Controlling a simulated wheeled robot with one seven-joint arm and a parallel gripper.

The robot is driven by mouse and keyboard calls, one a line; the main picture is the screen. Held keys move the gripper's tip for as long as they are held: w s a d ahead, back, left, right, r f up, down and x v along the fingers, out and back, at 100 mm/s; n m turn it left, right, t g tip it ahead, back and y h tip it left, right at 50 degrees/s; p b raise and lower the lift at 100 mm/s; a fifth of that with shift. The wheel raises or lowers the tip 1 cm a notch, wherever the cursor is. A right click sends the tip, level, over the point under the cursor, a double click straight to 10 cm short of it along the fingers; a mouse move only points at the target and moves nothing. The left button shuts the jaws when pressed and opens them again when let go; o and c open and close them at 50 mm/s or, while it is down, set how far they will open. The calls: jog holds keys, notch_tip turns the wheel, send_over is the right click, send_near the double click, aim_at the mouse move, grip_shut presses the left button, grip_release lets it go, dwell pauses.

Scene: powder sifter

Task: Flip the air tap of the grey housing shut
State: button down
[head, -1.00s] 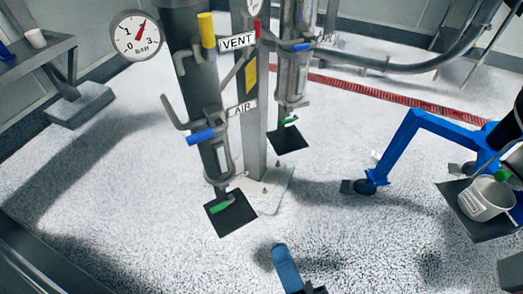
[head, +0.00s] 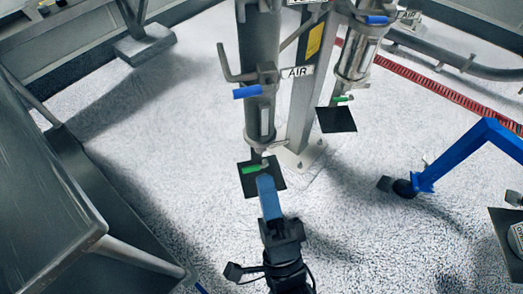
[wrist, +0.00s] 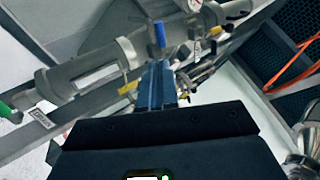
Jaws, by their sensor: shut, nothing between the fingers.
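The grey housing (head: 259,45) is an upright dark grey tube at top centre of the head view. A blue tap handle (head: 246,91) sticks out to its left, level with the AIR sign (head: 297,71); it lies nearly horizontal, across the tube. In the wrist view a blue handle (wrist: 160,35) stands just beyond my fingertips. My gripper (head: 265,180) is shut and empty, with blue fingers pointing up. In the head view it appears below the tap, overlapping the black plate at the housing's foot. I see no contact with the tap.
A green handle (head: 254,169) sits at the housing's foot. A second, silvery housing (head: 358,55) with its own blue handle (head: 377,20) stands to the right. A steel bench (head: 50,160) fills the left. A blue frame leg (head: 455,155) is at right. Open floor lies between.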

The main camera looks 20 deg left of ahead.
aim_at(247, 92)
jog(key=p+x, duration=0.2)
jog(key=x, duration=1.1)
jog(key=shift+p, duration=0.4)
jog(key=shift+m, duration=0.3)
